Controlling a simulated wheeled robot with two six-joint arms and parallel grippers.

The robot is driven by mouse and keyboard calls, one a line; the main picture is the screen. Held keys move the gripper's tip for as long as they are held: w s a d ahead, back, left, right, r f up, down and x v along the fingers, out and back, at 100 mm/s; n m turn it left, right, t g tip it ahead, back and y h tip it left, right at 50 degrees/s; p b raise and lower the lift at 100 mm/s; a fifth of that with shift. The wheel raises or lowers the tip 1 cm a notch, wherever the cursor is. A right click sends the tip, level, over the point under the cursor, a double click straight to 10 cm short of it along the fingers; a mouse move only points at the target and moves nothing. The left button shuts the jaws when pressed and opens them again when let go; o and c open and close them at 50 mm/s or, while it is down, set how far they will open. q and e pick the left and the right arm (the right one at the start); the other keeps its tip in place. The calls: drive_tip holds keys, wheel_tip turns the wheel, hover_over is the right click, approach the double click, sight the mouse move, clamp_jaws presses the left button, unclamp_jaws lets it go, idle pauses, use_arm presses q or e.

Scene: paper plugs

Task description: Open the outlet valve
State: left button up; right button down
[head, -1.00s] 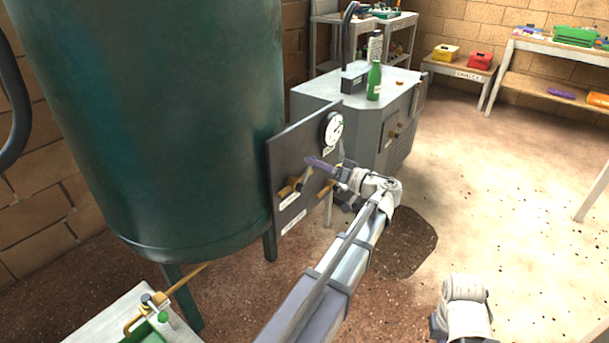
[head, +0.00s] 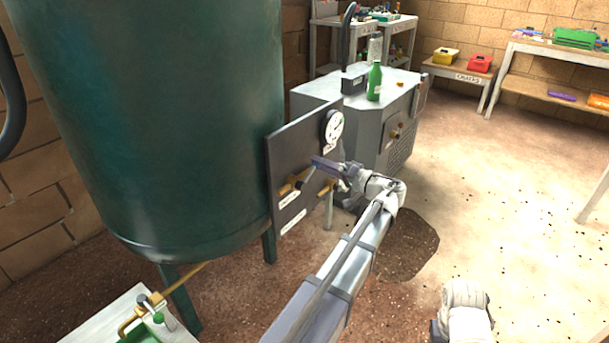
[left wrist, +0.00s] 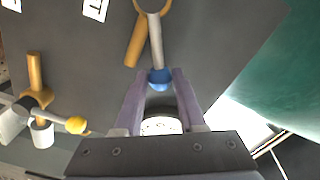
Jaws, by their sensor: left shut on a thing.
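A dark panel (head: 283,150) stands in front of the green tank and carries two brass valves. In the left wrist view, a grey lever (left wrist: 156,42) with a blue tip (left wrist: 160,78) hangs from a brass fitting. My left gripper (left wrist: 160,88), with purple fingers, is shut on this blue-tipped lever. In the head view my left gripper (head: 320,162) is at the panel, below the gauge, and hides part of the valve. The other valve (left wrist: 40,100) has a lever with a yellow tip (left wrist: 76,125). The labels are too small to read for the outlet.
The green tank (head: 160,120) fills the left. A grey cabinet (head: 345,100) with a green bottle (head: 374,80) stands behind. A small table with a brass pipe (head: 130,318) is at lower left. The floor at right is open.

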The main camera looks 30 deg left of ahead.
use_arm(q)
drive_tip(key=shift+f, duration=0.15)
drive_tip(key=shift+w+f+m+b, duration=0.2)
drive_tip(key=shift+f+m+b, duration=0.35)
drive_tip(key=shift+m, duration=0.3)
drive_tip(key=shift+w+f+m+b, duration=0.2)
drive_tip(key=shift+f+m+b, duration=0.3)
drive_tip(key=shift+m, duration=0.35)
